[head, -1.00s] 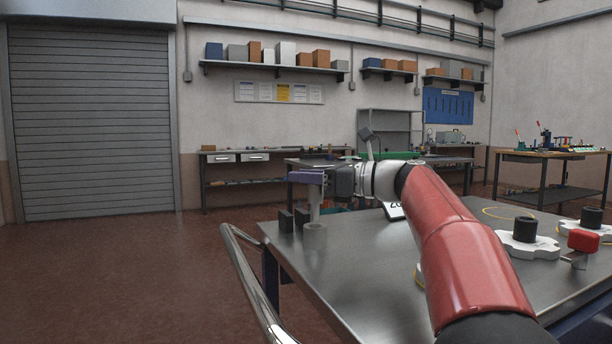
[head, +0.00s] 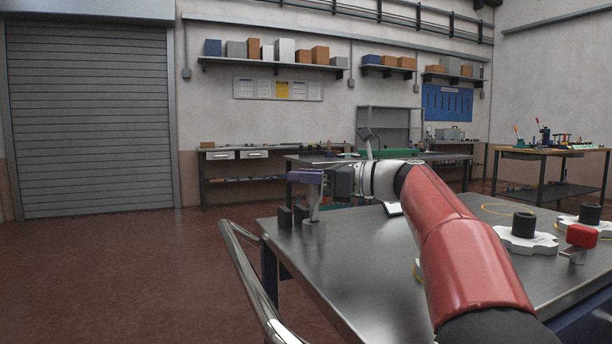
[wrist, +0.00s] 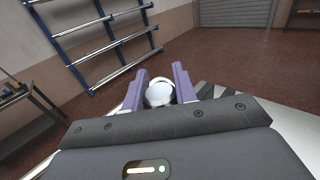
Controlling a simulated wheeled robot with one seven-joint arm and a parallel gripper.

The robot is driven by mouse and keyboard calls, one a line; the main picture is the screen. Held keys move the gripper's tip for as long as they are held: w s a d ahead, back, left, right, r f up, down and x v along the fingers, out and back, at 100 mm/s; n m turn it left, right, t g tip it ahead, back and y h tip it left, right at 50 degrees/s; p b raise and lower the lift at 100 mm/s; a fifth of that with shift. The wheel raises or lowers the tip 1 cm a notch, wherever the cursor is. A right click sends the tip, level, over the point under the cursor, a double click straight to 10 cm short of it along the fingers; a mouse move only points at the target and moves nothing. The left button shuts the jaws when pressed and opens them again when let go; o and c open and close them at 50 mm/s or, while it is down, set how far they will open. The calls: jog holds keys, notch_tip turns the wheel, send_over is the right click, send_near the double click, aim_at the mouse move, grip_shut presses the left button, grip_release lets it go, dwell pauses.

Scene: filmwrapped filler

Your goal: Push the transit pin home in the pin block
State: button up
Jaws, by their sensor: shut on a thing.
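In the wrist view the pin's round pale top (wrist: 159,93) shows between the two purple fingers (wrist: 160,90).
Two small dark upright blocks (head: 292,217) stand just left of the pin block. White lobed parts with black knobs (head: 523,225) and a red-topped piece (head: 581,237) are at the table's right. A chrome rail (head: 250,285) runs along the near left. The table's middle (head: 365,260) is bare.

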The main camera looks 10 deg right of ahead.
jog(key=shift+f+b, duration=1.25)
jog(key=shift+f, duration=0.8)
jog(key=o, duration=1.6)
jog(key=shift+r, duration=0.1)
jog(key=shift+r+p, duration=3.35)
jog(key=shift+r, duration=0.55)
